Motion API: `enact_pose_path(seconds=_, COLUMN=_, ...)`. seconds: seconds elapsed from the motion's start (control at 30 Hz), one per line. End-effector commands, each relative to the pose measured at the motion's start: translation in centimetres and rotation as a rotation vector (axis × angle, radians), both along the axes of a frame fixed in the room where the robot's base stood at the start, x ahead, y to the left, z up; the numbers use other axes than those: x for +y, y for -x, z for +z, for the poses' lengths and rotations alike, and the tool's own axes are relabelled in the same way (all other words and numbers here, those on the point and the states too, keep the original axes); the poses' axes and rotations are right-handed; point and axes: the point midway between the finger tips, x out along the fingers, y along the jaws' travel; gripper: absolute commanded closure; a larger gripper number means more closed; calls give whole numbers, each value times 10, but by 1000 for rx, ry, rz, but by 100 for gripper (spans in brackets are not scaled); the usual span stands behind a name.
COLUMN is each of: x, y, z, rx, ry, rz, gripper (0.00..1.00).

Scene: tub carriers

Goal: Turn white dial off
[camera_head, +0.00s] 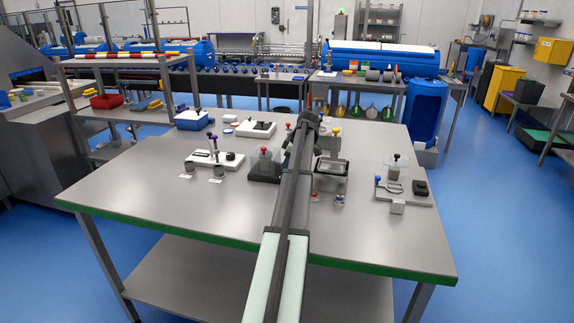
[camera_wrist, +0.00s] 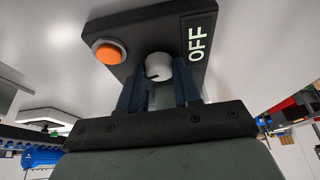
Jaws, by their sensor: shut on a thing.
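A white dial (camera_wrist: 158,65) sits on a dark box (camera_wrist: 132,28) in the wrist view, with a dark pointer line on its face. The box carries white letters reading OFF to the right of the dial, and an orange round button to its left. My gripper (camera_wrist: 160,80) has its two blue fingers on either side of the dial and is shut on it. In the head view my arm reaches over the middle of the table, and I cannot make out the dial or the fingertips there.
The grey table (camera_head: 180,225) with a green edge bears several small fixtures. A metal tray (camera_head: 331,168) stands just right, and a plate with a blue knob (camera_head: 405,192) farther right. The front is clear.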

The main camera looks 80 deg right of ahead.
Motion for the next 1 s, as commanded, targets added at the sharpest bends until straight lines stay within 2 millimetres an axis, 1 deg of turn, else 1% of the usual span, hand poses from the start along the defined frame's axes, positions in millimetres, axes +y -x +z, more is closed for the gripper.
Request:
enact_pose_path(seconds=0.17, x=2, y=0, z=0, rx=1, ry=0, rz=-44, gripper=98)
enact_pose_path(seconds=0.4, x=3, y=0, z=0, rx=2, ry=1, rz=-210, gripper=98)
enact_pose_path(seconds=0.5, x=2, y=0, z=0, rx=1, ry=0, rz=-250, gripper=98)
enact_pose_path(seconds=0.83, x=1, y=0, z=0, rx=0, ry=0, rz=-266, gripper=98)
enact_pose_path(seconds=0.87, x=1, y=0, z=0, rx=0, ry=0, rz=-266, gripper=66)
enact_pose_path(seconds=1.0, x=1, y=0, z=0, rx=0, ry=0, rz=-265, gripper=53)
